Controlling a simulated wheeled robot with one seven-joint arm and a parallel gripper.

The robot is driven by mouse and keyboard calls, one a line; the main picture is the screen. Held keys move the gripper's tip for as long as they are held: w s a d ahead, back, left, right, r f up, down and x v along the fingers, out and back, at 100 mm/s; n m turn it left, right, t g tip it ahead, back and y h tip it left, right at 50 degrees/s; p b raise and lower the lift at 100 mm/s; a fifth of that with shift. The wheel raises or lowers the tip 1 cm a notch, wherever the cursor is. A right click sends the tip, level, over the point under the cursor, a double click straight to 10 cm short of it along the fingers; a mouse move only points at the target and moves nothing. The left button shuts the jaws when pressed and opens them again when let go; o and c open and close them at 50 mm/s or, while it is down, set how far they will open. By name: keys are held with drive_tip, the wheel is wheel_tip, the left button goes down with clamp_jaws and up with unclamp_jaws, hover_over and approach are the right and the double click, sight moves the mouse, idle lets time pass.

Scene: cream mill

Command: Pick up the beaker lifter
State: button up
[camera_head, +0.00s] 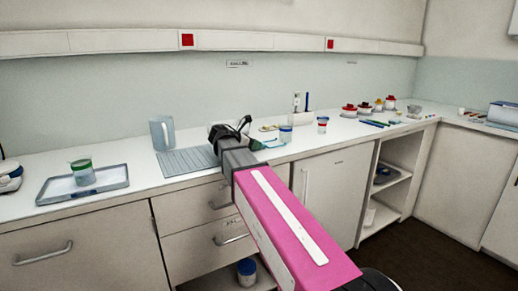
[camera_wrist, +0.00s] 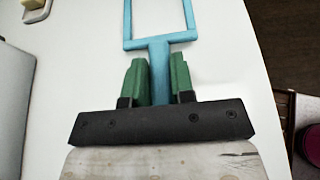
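The beaker lifter is a light blue tool with a rectangular open frame and a straight stem (camera_wrist: 159,72), seen in the wrist view against the white counter. Its stem runs between the two green fingers of my gripper (camera_wrist: 160,76), with a finger on each side.
A grey ribbed mat (camera_head: 188,161) and a clear jug (camera_head: 162,133) stand left of my gripper. A tray (camera_head: 110,180) holds a green-banded cup (camera_head: 83,172). Blue-banded (camera_head: 286,133) and red-banded (camera_head: 322,125) cups stand to the right. Drawers are below the counter.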

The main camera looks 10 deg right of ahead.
clamp_jaws()
drive_tip(key=shift+r, duration=0.85)
wheel_tip(320, 180, up, 2)
drive_tip(key=shift+r, duration=0.2)
drive_tip(key=s+d+r+v, duration=0.1)
drive_tip(key=r+v, duration=0.1)
drive_tip(key=v, duration=1.1)
drive_tip(key=shift+w+d+f, duration=0.5)
drive_tip(key=shift+d+f, duration=0.45)
drive_tip(key=shift+f, duration=0.7)
drive_tip(key=shift+w+d+f, duration=0.55)
drive_tip(key=shift+d+f, duration=0.35)
drive_tip(key=shift+f, duration=0.8)
drive_tip(key=shift+w+d+f, duration=0.5)
drive_tip(key=shift+d+f, duration=0.45)
drive_tip(key=shift+f, duration=0.7)
drive_tip(key=shift+f, duration=0.6)
